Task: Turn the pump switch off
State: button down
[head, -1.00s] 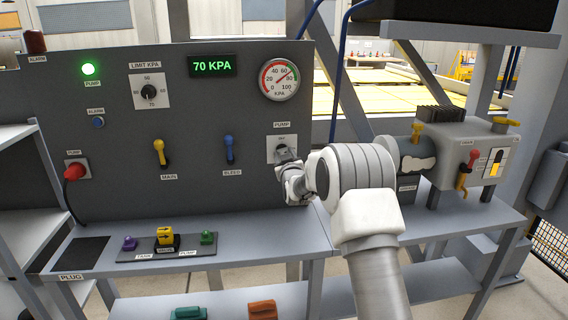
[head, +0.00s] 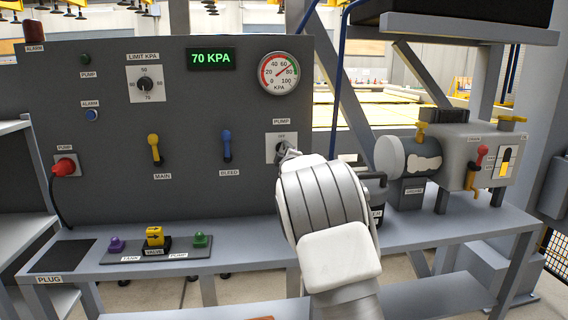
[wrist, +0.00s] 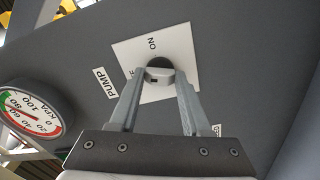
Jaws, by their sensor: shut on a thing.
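The pump switch is a dark round knob (wrist: 159,63) on a white plate (wrist: 185,45) marked ON, under a PUMP label. In the wrist view, my gripper (wrist: 160,76) is shut on the knob, one finger on each side of it. In the head view, my gripper (head: 289,156) is at the plate on the grey panel, and my wrist hides most of the knob. The pump lamp (head: 86,60) at the upper left is dark. The green display (head: 211,59) reads 70 KPA.
The pressure gauge (head: 278,72) is above the switch. A blue bleed lever (head: 227,146) and a yellow main lever (head: 154,150) are to its left. A red plug (head: 65,166) is farther left. The motor unit (head: 404,158) stands to the right on the bench.

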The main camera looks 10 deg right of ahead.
jog(key=shift+n+b, duration=1.65)
jog(key=shift+n, duration=0.35)
jog(key=shift+r, duration=0.1)
jog(key=shift+c, duration=1.8)
grip_release()
jog(key=s, duration=1.7)
jog(key=shift+s+p, duration=0.25)
jog(key=shift+p, duration=0.15)
